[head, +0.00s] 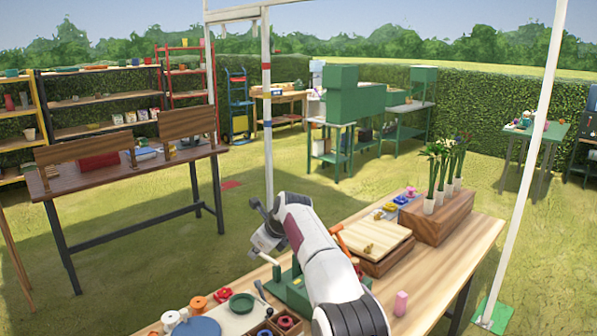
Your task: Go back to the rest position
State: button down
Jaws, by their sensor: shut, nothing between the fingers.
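My gripper (255,205) is small in the head view, at the far end of my white arm and just left of it. It is shut and empty. It is raised above the left edge of the wooden table (460,240) and touches nothing that I can see. My arm covers the middle of the table and part of a green tool (291,290) there.
A wooden box (385,240) and a planter (440,217) with white-potted flowers stand right of my arm. A pink cylinder (401,303) stands near the front. Spools, a green dish (241,303) and a compartment box (287,322) lie at left. A white post (267,110) rises behind.

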jog(key=s+d+f+n+g+h, duration=0.2)
jog(key=s+d+f+n, duration=0.35)
jog(key=s+n, duration=0.35)
jog(key=s+d+r+n+h, duration=0.1)
jog(key=s+d+r+n, duration=0.4)
jog(key=s, duration=1.1)
jog(key=s+d+r+n+t+h, duration=0.1)
jog(key=s+d+r+n, duration=0.3)
jog(key=s+d, duration=0.7)
jog(key=s+d+r+n+h, duration=0.1)
jog(key=s+d+r+n, duration=0.4)
jog(key=s, duration=1.7)
jog(key=shift+s+d+r+n+t, duration=0.3)
jog(key=shift+s+d+r+t, duration=0.1)
jog(key=shift+d, duration=1.25)
